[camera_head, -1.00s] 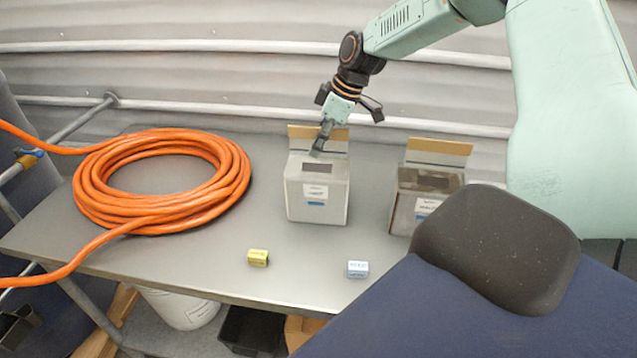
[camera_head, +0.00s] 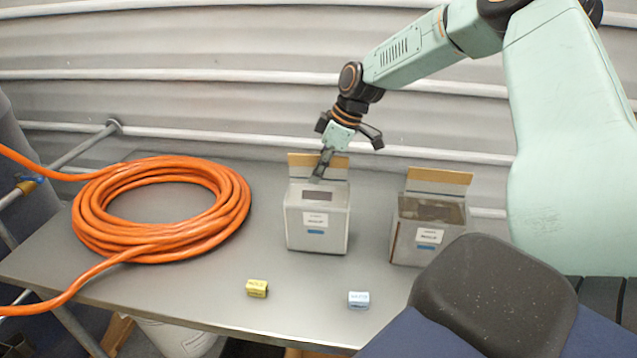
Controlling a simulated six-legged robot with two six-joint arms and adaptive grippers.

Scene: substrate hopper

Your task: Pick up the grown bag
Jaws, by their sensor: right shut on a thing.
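A pale grey-white bag (camera_head: 318,235) with a dark window, a white label with a blue mark and a tan top strip stands upright on the bench, left of a second bag. The second bag (camera_head: 427,240) has a brownish side, a dark window, a white label and a tan strip. My right gripper (camera_head: 320,170) reaches down to the top of the pale bag and is shut on it, in front of its back flap. The exact contact is too small to see clearly. The pale bag looks to rest on the bench. My left gripper is out of view.
A coiled orange hose (camera_head: 160,248) lies on the left of the grey bench (camera_head: 190,300). A corrugated wall (camera_head: 200,50) with rails stands behind.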

